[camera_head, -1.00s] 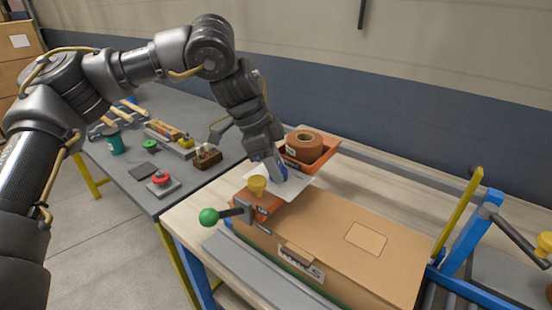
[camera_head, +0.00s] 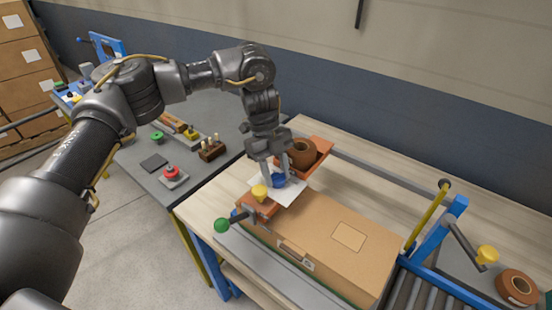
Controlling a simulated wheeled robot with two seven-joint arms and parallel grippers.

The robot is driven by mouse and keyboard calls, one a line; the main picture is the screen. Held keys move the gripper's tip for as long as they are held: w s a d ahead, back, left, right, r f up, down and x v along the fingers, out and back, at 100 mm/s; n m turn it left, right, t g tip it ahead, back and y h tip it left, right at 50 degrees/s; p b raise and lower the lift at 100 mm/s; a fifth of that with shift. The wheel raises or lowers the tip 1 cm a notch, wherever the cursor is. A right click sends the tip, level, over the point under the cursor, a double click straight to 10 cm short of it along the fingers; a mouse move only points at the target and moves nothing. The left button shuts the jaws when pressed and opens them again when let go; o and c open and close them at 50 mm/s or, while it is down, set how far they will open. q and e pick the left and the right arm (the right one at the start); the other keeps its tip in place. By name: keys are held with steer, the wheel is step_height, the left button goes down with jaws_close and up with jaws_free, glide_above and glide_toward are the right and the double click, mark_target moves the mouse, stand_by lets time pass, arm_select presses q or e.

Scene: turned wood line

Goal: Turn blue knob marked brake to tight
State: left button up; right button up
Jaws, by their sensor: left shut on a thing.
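The blue knob (camera_head: 278,181) sits on the orange tape device above a white sheet. My left gripper (camera_head: 277,174) comes down on it from above, its fingers shut around the knob. Part of the knob is hidden by the fingers, and I cannot read any brake marking or see where it points. The orange device (camera_head: 253,207) stands over the cardboard box, with a yellow knob (camera_head: 260,192) just in front and a green ball handle (camera_head: 222,225) at its left. My right gripper is not in view.
A brown tape roll (camera_head: 303,152) sits behind the gripper. The cardboard box (camera_head: 340,265) fills the bench's front. The grey table (camera_head: 150,185) at left holds a red button (camera_head: 171,172) and small tools.

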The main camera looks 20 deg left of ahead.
arm_select(q)
steer(key=m+p, duration=0.1)
steer(key=m+y+p, duration=0.1)
steer(key=m+p, duration=0.1)
steer(key=shift+d+r+g, duration=0.1)
steer(key=shift+r+g, duration=0.1)
steer(key=shift+g, duration=0.1)
steer(key=shift+w+f+m+g+y+p, duration=0.15)
steer(key=shift+m+g+y+p, duration=0.3)
steer(key=shift+m, duration=0.65)
steer(key=o, duration=1)
steer(key=shift+t, duration=0.25)
